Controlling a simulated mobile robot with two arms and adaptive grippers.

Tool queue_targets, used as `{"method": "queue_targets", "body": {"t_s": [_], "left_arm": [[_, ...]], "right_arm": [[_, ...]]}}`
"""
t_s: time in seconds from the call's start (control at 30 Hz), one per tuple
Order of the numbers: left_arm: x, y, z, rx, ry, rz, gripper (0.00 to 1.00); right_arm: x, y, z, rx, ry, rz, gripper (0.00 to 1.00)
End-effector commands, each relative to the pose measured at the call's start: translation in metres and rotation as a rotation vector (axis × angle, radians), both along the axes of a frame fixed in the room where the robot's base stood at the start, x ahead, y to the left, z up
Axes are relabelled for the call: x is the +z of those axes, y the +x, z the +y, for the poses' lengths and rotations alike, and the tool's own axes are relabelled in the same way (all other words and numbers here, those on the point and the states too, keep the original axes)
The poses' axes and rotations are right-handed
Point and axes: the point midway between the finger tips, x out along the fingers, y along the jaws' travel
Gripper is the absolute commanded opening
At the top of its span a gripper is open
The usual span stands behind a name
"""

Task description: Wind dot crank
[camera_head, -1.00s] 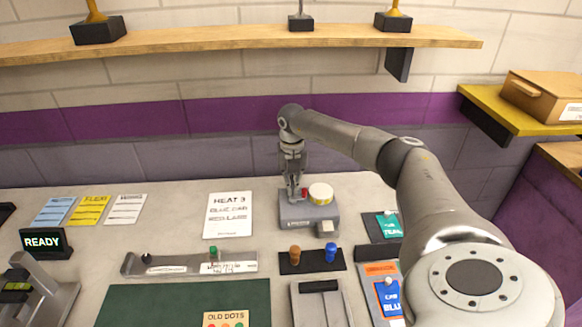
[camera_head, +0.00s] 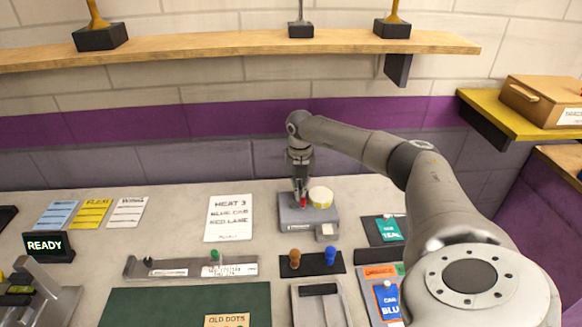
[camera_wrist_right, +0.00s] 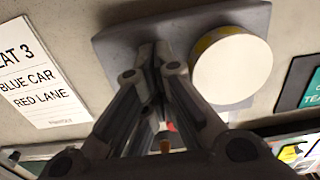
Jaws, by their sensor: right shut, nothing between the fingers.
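The dot dispenser (camera_head: 293,219) is a grey box on the table with a white and yellow roll (camera_head: 321,197) on top. A small red part, perhaps its crank knob (camera_head: 303,203), shows at my right gripper's tip; I cannot tell whether they touch. My right gripper (camera_head: 300,192) points down over the dispenser, left of the roll. In the right wrist view my right gripper (camera_wrist_right: 155,50) has its fingers together over the grey dispenser (camera_wrist_right: 122,40), beside the roll (camera_wrist_right: 232,66). A bit of red shows between the finger links. My left gripper is not in view.
A white "HEAT 3" card (camera_head: 229,218) lies left of the dispenser. In front are a black strip with brown and blue pegs (camera_head: 311,264) and a grey holder (camera_head: 320,305). Teal (camera_head: 388,230) and blue (camera_head: 388,300) cards lie right. A shelf (camera_head: 240,40) runs above.

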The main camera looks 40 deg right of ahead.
Motion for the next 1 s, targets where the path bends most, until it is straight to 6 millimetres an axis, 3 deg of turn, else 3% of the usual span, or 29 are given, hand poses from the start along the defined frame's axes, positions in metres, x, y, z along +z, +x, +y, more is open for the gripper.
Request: {"method": "queue_targets", "body": {"t_s": [1.0], "left_arm": [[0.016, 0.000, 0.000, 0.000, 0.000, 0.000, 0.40]], "right_arm": [[0.002, -0.016, 0.001, 0.001, 0.001, -0.002, 0.00]]}}
